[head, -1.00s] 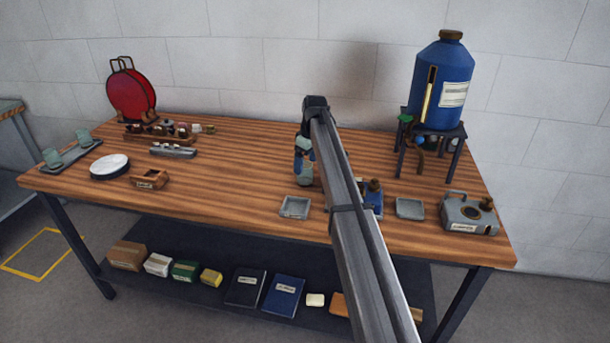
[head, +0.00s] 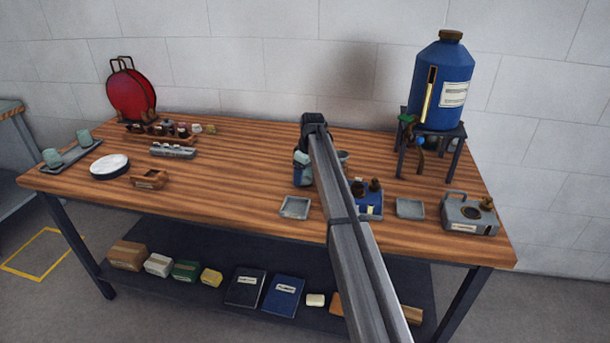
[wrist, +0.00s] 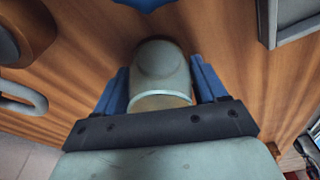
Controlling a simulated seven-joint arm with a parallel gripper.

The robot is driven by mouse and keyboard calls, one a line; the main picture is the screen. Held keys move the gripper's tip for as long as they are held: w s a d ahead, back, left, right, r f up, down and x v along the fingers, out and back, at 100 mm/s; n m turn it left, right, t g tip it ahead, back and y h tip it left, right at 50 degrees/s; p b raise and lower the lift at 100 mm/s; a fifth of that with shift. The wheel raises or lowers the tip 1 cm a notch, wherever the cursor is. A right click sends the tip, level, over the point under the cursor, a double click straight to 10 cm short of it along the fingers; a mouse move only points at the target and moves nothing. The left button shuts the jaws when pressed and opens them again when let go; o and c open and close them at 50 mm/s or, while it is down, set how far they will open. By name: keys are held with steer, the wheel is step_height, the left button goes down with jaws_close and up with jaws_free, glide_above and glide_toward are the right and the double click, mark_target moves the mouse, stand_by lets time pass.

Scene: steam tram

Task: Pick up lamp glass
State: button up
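The lamp glass seems to be the pale grey-green, round-ended piece (wrist: 162,72) between my fingers in the wrist view. Its pale near rim faces the camera. My gripper (wrist: 160,85) has one blue finger on each side of it, very close; any gap is slight. I see no clear grip on it.
A small grey tray (head: 295,207) lies in front of my gripper. A blue piece with brown knobs (head: 367,200) and a second grey tray (head: 409,208) are to the right. A blue tank (head: 442,90) stands behind. The table's left-centre (head: 220,180) is clear.

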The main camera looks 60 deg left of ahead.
steer(key=c, duration=0.8)
steer(key=shift+r, duration=0.1)
steer(key=shift+r, duration=0.6)
step_height(320, 180, up, 8)
steer(key=w+d+r+m, duration=0.1)
steer(key=w+d+r, duration=0.3)
steer(key=w+d, duration=0.35)
steer(key=d, duration=0.3)
steer(key=d+r, duration=0.1)
steer(key=d, duration=0.3)
steer(key=d+r, duration=0.1)
steer(key=d, duration=0.3)
steer(key=shift+s+d+r, duration=0.1)
steer(key=shift+s+d, duration=0.1)
steer(key=shift+d, duration=0.05)
steer(key=shift+s+d+n, duration=0.1)
steer(key=shift+n, duration=0.4)
